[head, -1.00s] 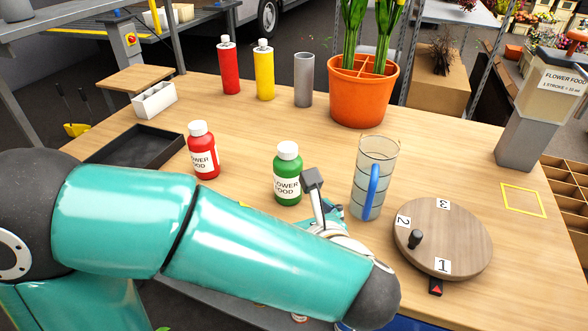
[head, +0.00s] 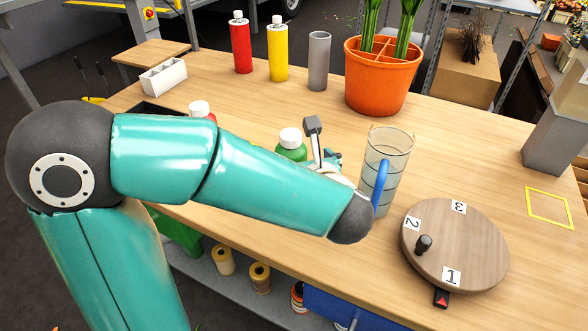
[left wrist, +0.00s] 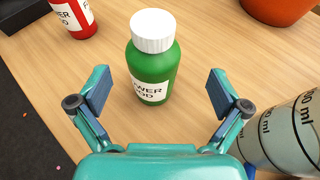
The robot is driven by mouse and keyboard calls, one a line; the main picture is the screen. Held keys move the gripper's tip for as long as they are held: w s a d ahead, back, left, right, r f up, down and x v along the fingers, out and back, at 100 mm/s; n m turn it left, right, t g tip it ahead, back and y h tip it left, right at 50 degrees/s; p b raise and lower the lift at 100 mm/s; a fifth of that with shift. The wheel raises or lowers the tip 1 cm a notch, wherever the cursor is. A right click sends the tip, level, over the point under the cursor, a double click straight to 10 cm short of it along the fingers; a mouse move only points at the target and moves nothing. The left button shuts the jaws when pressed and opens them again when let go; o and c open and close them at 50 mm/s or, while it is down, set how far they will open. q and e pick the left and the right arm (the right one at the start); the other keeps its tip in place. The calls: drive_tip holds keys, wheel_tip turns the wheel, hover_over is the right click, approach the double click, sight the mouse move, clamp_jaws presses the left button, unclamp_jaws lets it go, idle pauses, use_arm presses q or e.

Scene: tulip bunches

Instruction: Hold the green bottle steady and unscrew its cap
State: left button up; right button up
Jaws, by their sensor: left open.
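The green bottle (left wrist: 153,72) stands upright on the table with its white cap (left wrist: 153,31) on. In the head view the green bottle (head: 291,149) is partly hidden behind my left arm, with its white cap (head: 291,137) showing. My left gripper (left wrist: 157,92) is open, its two fingers spread to the left and right on the near side of the bottle, with no contact visible. In the head view my left gripper (head: 318,148) is mostly hidden by its own arm, just right of the bottle. My right gripper is not in view.
A measuring jug (head: 384,165) with a blue handle stands close right of the gripper. A red bottle (left wrist: 74,14) stands to the left. A round wooden turntable (head: 456,240) lies at the right. An orange pot (head: 384,77) and tall bottles stand behind.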

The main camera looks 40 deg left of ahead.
sight(295, 160)
use_arm(q)
drive_tip(key=x, duration=0.3)
drive_tip(key=s+f+x, duration=0.1)
drive_tip(key=x, duration=0.1)
drive_tip(key=shift+a+b, duration=0.1)
drive_tip(key=shift+b, duration=0.3)
drive_tip(key=shift+w+a+f, duration=0.1)
drive_tip(key=shift+w+a, duration=0.25)
drive_tip(key=shift+a, duration=0.05)
drive_tip(key=c, duration=1.4)
wheel_tip(295, 160, up, 20)
drive_tip(key=p, duration=0.5)
